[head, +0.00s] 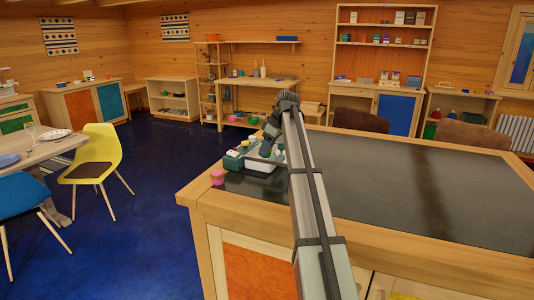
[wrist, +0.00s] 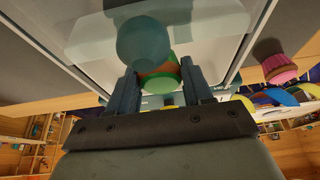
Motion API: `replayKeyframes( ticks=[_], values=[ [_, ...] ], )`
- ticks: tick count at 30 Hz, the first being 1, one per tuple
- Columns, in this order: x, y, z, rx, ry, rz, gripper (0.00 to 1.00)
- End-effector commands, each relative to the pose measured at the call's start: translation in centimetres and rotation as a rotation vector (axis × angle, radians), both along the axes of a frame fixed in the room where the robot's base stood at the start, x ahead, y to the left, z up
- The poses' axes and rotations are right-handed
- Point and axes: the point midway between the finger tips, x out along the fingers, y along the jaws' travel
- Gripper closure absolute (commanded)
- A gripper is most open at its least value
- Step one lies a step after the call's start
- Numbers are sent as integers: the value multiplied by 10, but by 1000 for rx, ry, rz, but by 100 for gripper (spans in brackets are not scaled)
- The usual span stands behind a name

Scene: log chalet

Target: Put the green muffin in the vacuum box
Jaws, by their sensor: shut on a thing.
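My gripper (wrist: 159,66) is shut on the green muffin (wrist: 158,80), which shows between the two fingers with an orange-brown band. A blue-teal round shape (wrist: 144,40) overlaps it; I cannot tell what it is. The vacuum box (wrist: 95,45), pale with a light rim, fills the wrist view behind the fingers. In the head view my gripper (head: 266,151) points down at the vacuum box (head: 260,167), a white tray-like box near the counter's far left corner. The muffin is hard to make out there. I cannot tell whether it touches the box.
A pink muffin-like thing (head: 217,177) stands at the counter's left edge and also shows in the wrist view (wrist: 277,68). Teal and other small items (head: 233,161) crowd beside the box. The dark countertop (head: 430,195) to the right is clear.

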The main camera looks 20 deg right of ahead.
Motion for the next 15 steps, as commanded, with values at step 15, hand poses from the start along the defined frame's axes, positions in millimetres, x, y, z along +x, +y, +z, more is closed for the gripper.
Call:
replayKeyframes(
  ticks=[15],
  values=[
    [0, 0, -22, 0, 0, -1, 80]
  ],
)
